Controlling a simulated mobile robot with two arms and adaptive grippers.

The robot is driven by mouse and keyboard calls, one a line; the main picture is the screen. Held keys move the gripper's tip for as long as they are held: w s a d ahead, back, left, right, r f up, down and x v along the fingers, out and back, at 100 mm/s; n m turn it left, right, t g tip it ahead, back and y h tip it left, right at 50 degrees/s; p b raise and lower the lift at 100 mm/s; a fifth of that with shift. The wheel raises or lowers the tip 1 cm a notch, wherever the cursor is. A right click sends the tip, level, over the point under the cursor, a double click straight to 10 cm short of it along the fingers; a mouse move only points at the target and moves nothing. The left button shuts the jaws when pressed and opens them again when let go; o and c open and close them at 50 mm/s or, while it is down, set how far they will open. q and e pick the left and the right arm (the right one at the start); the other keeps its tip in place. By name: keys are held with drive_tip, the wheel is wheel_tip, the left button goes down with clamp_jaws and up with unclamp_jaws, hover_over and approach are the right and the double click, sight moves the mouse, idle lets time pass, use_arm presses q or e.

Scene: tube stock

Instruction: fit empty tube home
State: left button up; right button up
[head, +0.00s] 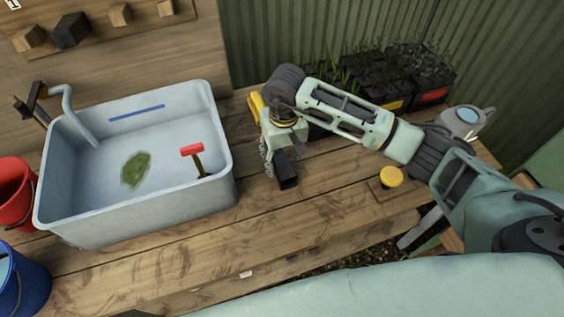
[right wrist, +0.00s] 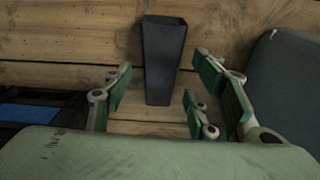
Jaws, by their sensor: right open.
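A dark grey, square, tapered tube (head: 286,172) is at the planked bench, right of the sink, just below my right gripper (head: 272,152). In the right wrist view the tube (right wrist: 165,60) shows between and beyond the spread fingers of my right gripper (right wrist: 170,92), with a gap on both sides. The fingers have green pads. The gripper is open and holds nothing. I cannot tell whether the tube stands or lies. Black trays (head: 402,82) with green seedlings stand behind my right arm, partly hidden by it. My left gripper is not in view.
A pale sink (head: 225,165) with a red-headed tool (head: 192,151) is left of the gripper. A red bucket (head: 14,195) and a blue bucket (head: 22,285) stand far left. A yellow-topped item (head: 390,177) and a grey watering can (head: 462,122) are right. The front bench boards are mostly clear.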

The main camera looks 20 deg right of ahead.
sight(283, 164)
wheel_tip(283, 164, up, 9)
drive_tip(key=b, duration=0.2)
drive_tip(key=shift+s, duration=0.25)
drive_tip(key=shift+f, duration=0.2)
